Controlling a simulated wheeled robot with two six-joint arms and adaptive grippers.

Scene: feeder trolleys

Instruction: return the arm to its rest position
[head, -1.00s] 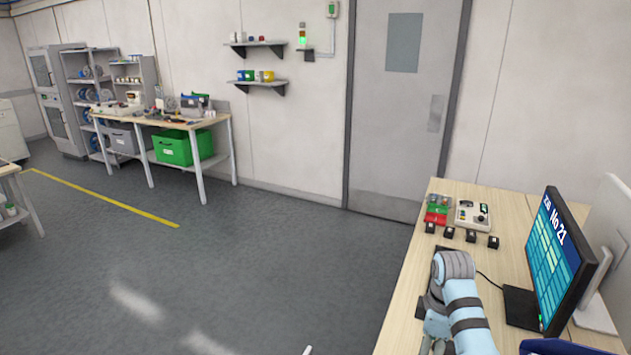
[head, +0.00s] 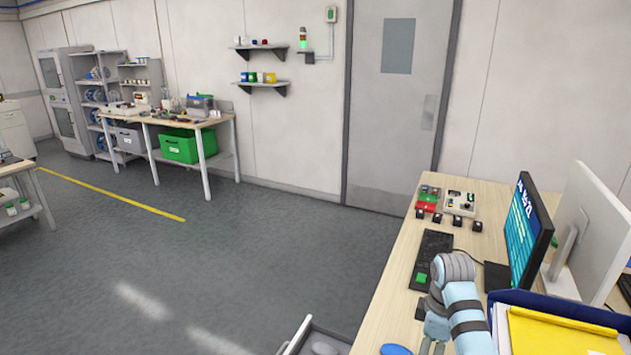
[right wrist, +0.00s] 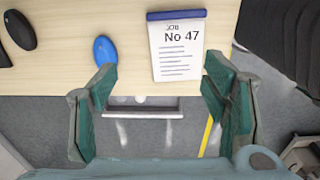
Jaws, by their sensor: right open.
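My right arm (head: 460,300) reaches in from the bottom right of the head view, in front of the wooden desk (head: 400,310). Its gripper (head: 436,328) shows only partly there, with the arm covering much of it. In the right wrist view my right gripper (right wrist: 162,85) is open, with its two green-padded fingers wide apart and nothing between them. A card reading "No 47" (right wrist: 178,50) and a blue oval object (right wrist: 105,50) lie on the desk beyond the fingertips. My left gripper is not in view.
On the desk are a keyboard (head: 432,258), a monitor (head: 522,230), a control box (head: 460,204) and a blue tray (head: 510,297) holding a yellow folder (head: 560,335). The floor (head: 220,255) to the left is clear.

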